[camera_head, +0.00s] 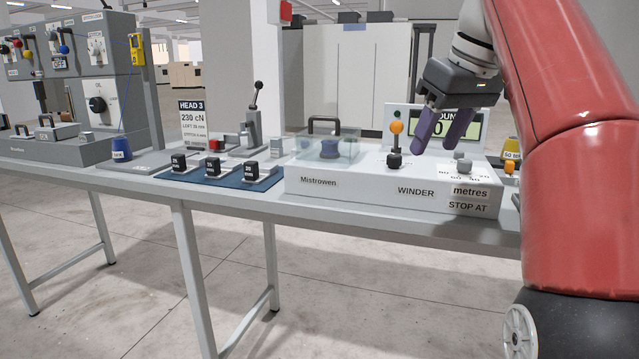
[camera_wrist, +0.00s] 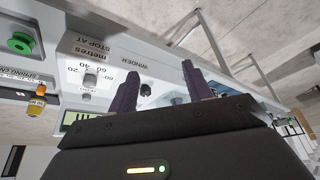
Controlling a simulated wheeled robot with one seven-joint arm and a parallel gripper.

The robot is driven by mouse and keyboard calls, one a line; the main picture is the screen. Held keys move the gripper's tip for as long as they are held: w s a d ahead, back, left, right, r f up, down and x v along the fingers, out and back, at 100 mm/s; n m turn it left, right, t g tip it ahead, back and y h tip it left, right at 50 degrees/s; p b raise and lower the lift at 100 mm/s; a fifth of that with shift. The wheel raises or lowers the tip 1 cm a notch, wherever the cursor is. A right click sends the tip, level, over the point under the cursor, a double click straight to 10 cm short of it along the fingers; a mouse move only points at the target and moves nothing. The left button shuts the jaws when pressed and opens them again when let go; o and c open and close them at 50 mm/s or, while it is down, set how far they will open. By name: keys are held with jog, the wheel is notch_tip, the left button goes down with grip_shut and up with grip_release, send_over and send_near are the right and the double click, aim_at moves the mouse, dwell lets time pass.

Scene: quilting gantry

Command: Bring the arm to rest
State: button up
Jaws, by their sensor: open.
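My gripper (camera_head: 443,132) is a dark block with two purple fingers. In the head view it hangs above the right part of the winder box (camera_head: 340,190), in front of the counter display (camera_head: 470,130). The fingers are apart with nothing between them. In the wrist view the gripper (camera_wrist: 160,88) shows its two fingers spread over the winder panel (camera_wrist: 150,50). My red arm fills the right side of the head view and hides part of the bench there.
On the winder box are an orange-knobbed lever (camera_head: 396,128), a grey dial (camera_head: 463,165) and a clear cover (camera_head: 330,148). Several black weights (camera_head: 213,167) sit on a blue mat (camera_head: 230,181). A grey machine (camera_head: 75,60) stands left. The floor before the bench is clear.

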jog(key=s+f+m, duration=0.1)
jog(key=s+f, duration=0.5)
jog(key=f, duration=0.5)
jog(key=s+a+f+m+t+h, duration=0.1)
jog(key=s+f+m, duration=0.1)
jog(key=s+f, duration=0.4)
jog(key=s+f+m+h, duration=0.1)
jog(key=s+f, duration=0.5)
jog(key=f, duration=1)
jog(key=shift+s+a+m+t, duration=0.3)
jog(key=shift+s+m, duration=0.05)
jog(key=shift+m, duration=0.35)
